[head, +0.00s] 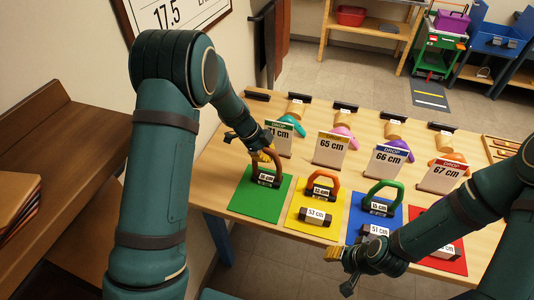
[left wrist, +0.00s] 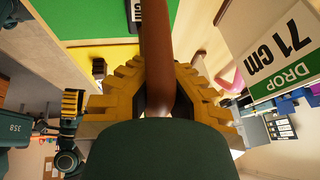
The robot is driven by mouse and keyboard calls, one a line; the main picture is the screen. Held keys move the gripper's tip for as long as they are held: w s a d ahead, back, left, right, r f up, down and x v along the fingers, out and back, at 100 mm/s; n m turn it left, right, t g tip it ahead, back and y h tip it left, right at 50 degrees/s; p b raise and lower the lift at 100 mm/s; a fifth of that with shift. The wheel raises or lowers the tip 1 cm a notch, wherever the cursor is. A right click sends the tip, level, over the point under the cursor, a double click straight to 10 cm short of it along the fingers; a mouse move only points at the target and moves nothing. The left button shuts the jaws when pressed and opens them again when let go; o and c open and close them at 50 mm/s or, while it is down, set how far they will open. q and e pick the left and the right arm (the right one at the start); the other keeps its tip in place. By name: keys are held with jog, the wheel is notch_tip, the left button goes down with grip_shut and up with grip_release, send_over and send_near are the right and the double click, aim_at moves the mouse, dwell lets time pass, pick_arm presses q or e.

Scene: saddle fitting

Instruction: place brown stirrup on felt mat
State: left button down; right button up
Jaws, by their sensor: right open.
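The brown stirrup (head: 279,163) is upright over the green felt mat (head: 245,203) at the table's left end. Its dark base with a white label is at the mat's upper part; I cannot tell whether it rests on it. My left gripper (head: 264,155) is at the top of its arch. In the left wrist view the yellow finger pads lie against both sides of the brown bar (left wrist: 156,50), and the green mat (left wrist: 85,15) shows behind. My right gripper (head: 340,269) is open and empty, in front of the table's near edge.
An orange stirrup (head: 323,177) stands on a yellow mat (head: 295,213), a green stirrup (head: 384,184) on a blue mat (head: 361,219). My right arm partly covers a red mat (head: 455,266). A 71 cm card (head: 278,140) stands close behind the left gripper, with other cards to its right.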

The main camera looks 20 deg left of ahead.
pick_arm(q)
jog(key=c, duration=1.1)
grip_release()
jog(key=shift+w+f, duration=0.1)
jog(key=shift+c, duration=0.2)
jog(key=shift+a+r, duration=0.1)
jog(key=shift+r, duration=0.35)
jog(key=p+v, duration=0.2)
jog(key=v, duration=0.9)
jog(key=shift+r, duration=0.25)
jog(key=shift+s+a, duration=0.1)
jog(key=shift+s, duration=0.1)
